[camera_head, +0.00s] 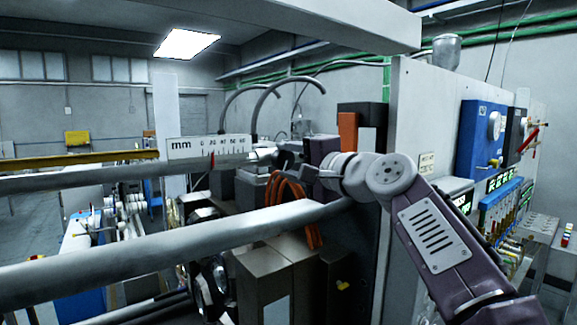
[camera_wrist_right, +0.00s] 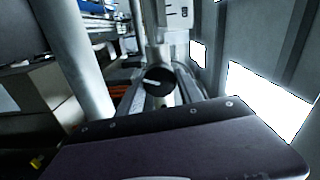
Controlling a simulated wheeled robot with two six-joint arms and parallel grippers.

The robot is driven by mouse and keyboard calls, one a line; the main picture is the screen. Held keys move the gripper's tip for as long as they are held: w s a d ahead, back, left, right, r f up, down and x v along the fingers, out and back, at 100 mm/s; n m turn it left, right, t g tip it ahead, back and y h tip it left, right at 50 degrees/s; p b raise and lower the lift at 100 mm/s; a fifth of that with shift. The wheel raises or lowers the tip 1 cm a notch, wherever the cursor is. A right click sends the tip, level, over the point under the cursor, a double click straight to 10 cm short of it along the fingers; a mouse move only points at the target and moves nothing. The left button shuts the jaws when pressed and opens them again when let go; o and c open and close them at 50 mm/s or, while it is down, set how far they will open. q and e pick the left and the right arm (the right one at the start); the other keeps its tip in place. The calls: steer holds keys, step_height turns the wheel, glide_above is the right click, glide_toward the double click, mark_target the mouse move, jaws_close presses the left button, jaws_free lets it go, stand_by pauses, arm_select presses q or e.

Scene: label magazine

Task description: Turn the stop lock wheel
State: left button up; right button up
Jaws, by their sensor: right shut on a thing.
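The stop lock wheel shows in the right wrist view as a dark round knob (camera_wrist_right: 153,84) with a pale mark on its face, on a metal shaft. My right gripper (camera_head: 279,157) reaches in from the right and is shut on the wheel. Its fingertips are small and partly hidden, and the dark hand housing fills the bottom of the right wrist view. My left gripper does not show.
Two thick grey rails (camera_head: 150,244) cross the left and front, close to my right arm. Orange cables (camera_head: 287,196) hang below the gripper. A grey panel (camera_head: 420,117) stands upright behind the arm, with a blue box (camera_head: 480,138) and gauges to its right.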

steer(key=n+b, duration=0.1)
steer(key=n, duration=0.5)
steer(key=shift+n, duration=0.3)
steer(key=n+b, duration=0.1)
steer(key=n, duration=0.4)
steer(key=shift+n, duration=0.4)
steer(key=shift+r, duration=0.1)
steer(key=o, duration=1.4)
